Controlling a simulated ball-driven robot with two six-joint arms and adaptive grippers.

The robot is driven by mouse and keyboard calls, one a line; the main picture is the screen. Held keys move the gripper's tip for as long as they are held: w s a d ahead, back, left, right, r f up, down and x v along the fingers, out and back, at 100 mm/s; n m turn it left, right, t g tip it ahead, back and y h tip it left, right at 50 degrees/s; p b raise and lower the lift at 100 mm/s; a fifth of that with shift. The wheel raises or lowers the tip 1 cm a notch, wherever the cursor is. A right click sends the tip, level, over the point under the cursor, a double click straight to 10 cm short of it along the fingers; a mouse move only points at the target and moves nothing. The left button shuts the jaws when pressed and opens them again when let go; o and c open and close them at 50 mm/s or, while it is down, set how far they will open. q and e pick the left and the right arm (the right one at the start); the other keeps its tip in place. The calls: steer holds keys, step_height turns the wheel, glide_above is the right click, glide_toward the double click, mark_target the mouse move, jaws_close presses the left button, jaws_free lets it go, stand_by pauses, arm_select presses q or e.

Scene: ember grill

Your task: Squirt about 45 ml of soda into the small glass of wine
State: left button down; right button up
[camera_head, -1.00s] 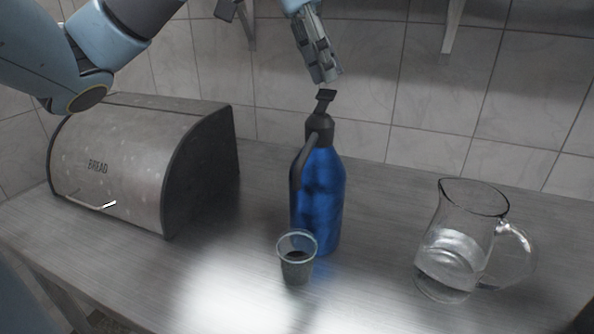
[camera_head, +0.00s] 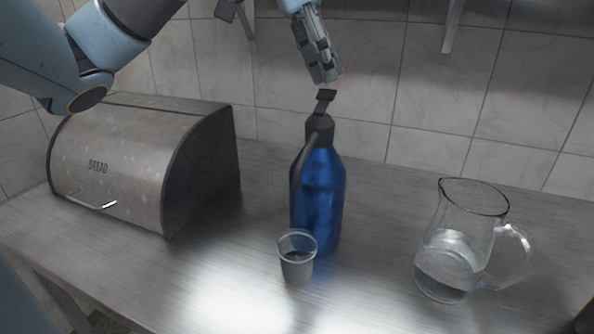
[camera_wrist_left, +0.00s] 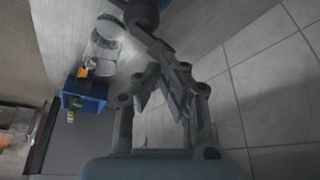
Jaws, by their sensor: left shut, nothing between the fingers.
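A blue soda siphon (camera_head: 320,205) with a dark head stands upright on the counter in the head view. Its dark lever (camera_head: 326,98) sticks up on top, and its spout (camera_head: 303,165) curves down the front left side. The small glass (camera_head: 297,265) stands just in front of the siphon, below the spout, with some liquid in it. My left gripper (camera_head: 330,80) is shut and empty just above the lever; I cannot tell whether it touches. Its fingers also show in the left wrist view (camera_wrist_left: 170,95). My right gripper is not in view.
A bread box (camera_head: 120,165) stands at the left. A glass jug (camera_head: 450,245) with clear liquid stands at the right. A tiled wall (camera_head: 440,110) is behind. The counter front between glass and jug is clear. The left wrist view shows a blue box (camera_wrist_left: 85,95).

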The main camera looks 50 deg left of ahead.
arm_select(q)
steer(key=shift+f, duration=0.15)
steer(key=shift+f+b, duration=0.4)
steer(key=shift+f, duration=0.6)
stand_by(0.7)
stand_by(0.4)
step_height(320, 180, up, 5)
steer(key=p, duration=0.6)
steer(key=shift+r, duration=0.2)
steer(key=shift+f, duration=0.1)
